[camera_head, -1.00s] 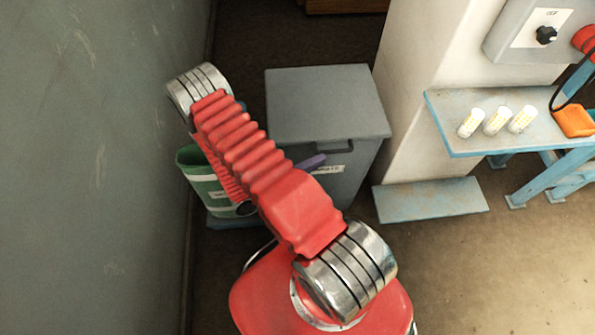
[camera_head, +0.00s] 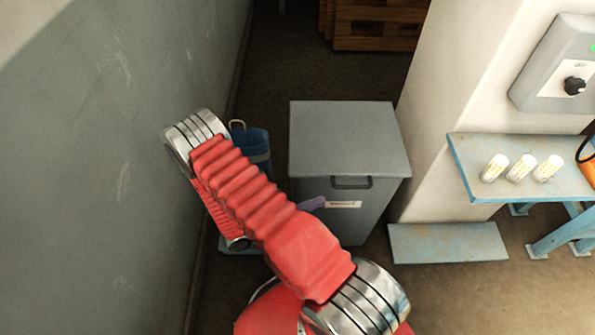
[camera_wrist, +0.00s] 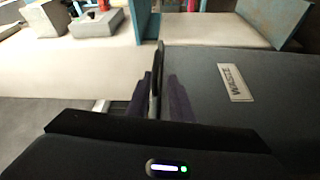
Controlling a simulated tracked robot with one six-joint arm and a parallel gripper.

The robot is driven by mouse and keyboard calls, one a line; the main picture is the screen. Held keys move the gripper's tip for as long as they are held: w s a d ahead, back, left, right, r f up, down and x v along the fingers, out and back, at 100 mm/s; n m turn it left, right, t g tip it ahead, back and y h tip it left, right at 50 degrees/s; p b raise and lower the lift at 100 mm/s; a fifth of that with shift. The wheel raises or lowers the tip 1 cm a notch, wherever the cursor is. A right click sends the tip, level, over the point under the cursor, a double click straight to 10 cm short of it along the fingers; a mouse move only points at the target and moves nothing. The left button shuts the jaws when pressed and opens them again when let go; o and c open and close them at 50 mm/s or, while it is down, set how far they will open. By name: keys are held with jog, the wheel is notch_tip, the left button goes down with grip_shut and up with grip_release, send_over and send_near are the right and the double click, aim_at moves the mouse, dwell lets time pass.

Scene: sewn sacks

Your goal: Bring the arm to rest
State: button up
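My red, ribbed arm with silver joints crosses the middle of the head view, angled from upper left to lower right. Most of my gripper is hidden behind the arm; a purple finger part (camera_head: 312,203) shows in front of the grey bin. In the wrist view, two purple fingers of my gripper (camera_wrist: 160,88) stand apart with a gap between them.
A grey lidded bin (camera_head: 350,138) stands close to the gripper; its "WASTE" label (camera_wrist: 229,84) shows in the wrist view. A blue bucket (camera_head: 252,146) is beside it. A wall (camera_head: 100,180) is at left. A blue bench (camera_head: 472,172) with several yellow-white cylinders stands right.

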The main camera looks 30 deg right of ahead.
dwell(0.3)
jog(key=s+a+f+n+g+y, duration=0.1)
jog(key=s+a+n+g+y, duration=0.1)
jog(key=s+n+g+y, duration=0.3)
jog(key=s+a+r+y, duration=0.2)
jog(key=a+r+y, duration=0.3)
jog(key=a+r, duration=0.25)
jog(key=w+a+r+t+y, duration=0.2)
jog(key=a+r+t+y, duration=0.2)
jog(key=r, duration=0.4)
jog(key=w+a+r+t+y, duration=0.2)
jog(key=a+r+t+y, duration=0.1)
jog(key=r, duration=0.5)
notch_tip(320, 180, up, 16)
jog(key=s+t+y, duration=0.1)
jog(key=t, duration=0.6)
jog(key=shift+s+a+r+m, duration=0.25)
jog(key=shift+s+a+m, duration=0.1)
jog(key=shift+m, duration=0.05)
